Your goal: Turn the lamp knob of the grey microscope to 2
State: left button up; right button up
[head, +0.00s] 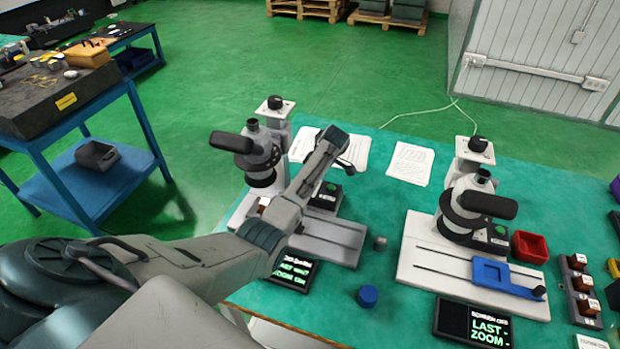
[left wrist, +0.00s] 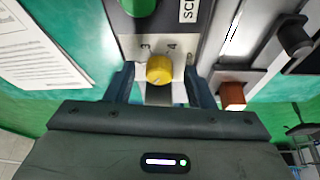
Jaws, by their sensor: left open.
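The microscope (head: 258,160) on the left of the bench is light grey with a dark eyepiece; my left arm covers part of it. Its dark control box (head: 325,199) with a green button stands at the right of its column. In the left wrist view a yellow knob (left wrist: 159,69) sits on a pale plate with the marks 3 and 4 showing above it; I cannot read its pointer, and the other marks are hidden. My left gripper (left wrist: 160,82) is open, with one finger on each side of the knob. In the head view the left gripper (head: 346,166) is above the control box.
A second, whiter microscope (head: 465,205) with a blue slide holder (head: 505,277) stands at the right. A blue cap (head: 368,296) and a small grey cylinder (head: 380,243) lie between them. A red tray (head: 530,247) is beyond. Papers (head: 411,163) lie at the back.

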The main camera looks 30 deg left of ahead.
pick_arm(q)
jog(key=shift+c, duration=1.3)
jog(key=c, duration=0.7)
jog(key=shift+c, duration=0.2)
pick_arm(e)
jog(key=shift+s+d+r, duration=0.1)
jog(key=shift+s+d, duration=0.25)
jog(key=shift+d, duration=0.1)
jog(key=shift+r, duration=0.1)
